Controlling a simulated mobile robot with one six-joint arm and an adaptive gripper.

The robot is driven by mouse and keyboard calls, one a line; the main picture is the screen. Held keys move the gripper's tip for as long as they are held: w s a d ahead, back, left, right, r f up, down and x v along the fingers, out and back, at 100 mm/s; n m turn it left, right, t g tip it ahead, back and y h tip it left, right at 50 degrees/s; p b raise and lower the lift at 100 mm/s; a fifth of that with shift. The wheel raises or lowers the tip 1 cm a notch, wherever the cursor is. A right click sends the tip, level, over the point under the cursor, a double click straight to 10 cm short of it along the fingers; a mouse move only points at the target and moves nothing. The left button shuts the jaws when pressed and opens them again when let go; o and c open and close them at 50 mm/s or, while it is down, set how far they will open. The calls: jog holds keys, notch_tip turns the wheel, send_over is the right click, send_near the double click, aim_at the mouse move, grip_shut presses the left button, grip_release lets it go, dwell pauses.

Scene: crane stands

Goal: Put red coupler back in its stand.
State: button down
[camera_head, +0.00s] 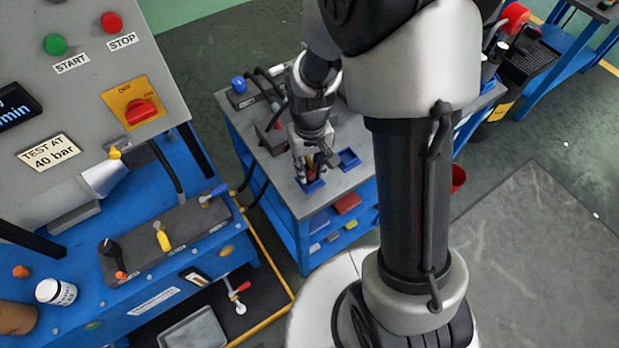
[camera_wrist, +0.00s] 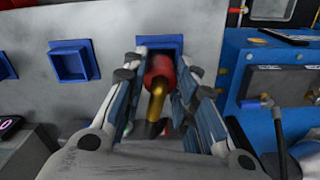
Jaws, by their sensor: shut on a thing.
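The red coupler (camera_wrist: 158,70), with a brass-coloured stem, is between the fingers of my gripper (camera_wrist: 163,62) in the wrist view. The fingers are shut on its sides. A blue square stand (camera_wrist: 160,42) is right behind the coupler, partly hidden by it and the fingers. In the head view my gripper (camera_head: 311,166) points down at the near blue stand (camera_head: 314,187) on the grey bench top. The coupler is mostly hidden there by the fingers. I cannot tell how deep it sits in the stand.
An empty blue stand (camera_head: 348,159) is beside it on the bench; it also shows in the wrist view (camera_wrist: 74,62). A dark block with hoses and a blue knob (camera_head: 238,84) stands at the back of the bench top. The blue test station (camera_head: 165,235) is at left.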

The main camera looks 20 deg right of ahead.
jog(key=shift+f, duration=0.15)
jog(key=c, duration=1.2)
grip_release()
jog(key=shift+r+p, duration=2.15)
jog(key=shift+r, duration=0.45)
jog(key=shift+f, duration=0.1)
notch_tip(320, 180, up, 12)
